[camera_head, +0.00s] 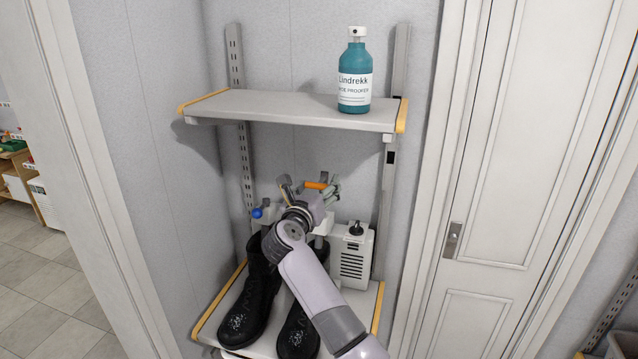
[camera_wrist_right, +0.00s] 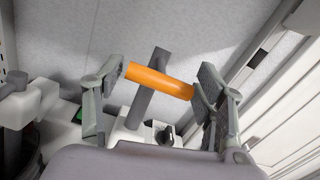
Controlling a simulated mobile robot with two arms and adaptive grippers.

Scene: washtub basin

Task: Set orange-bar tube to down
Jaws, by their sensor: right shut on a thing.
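The orange bar (camera_head: 316,185) shows between the fingers of my right gripper (camera_head: 309,187). In the wrist view the bar (camera_wrist_right: 160,82) lies across a dark grey tube (camera_wrist_right: 137,108) that stands up above a white housing. My right gripper (camera_wrist_right: 162,88) has one finger at each end of the bar and is shut on it. In the head view my wrist hides the lower part of this tube. My left gripper is not in view.
A white vented unit with a dark knob (camera_head: 352,255) is right of my wrist. A blue ball (camera_head: 257,213) is at its left. Black boots (camera_head: 253,300) stand on the lower shelf. An upper shelf (camera_head: 290,108) with a teal bottle (camera_head: 355,75) is above my gripper.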

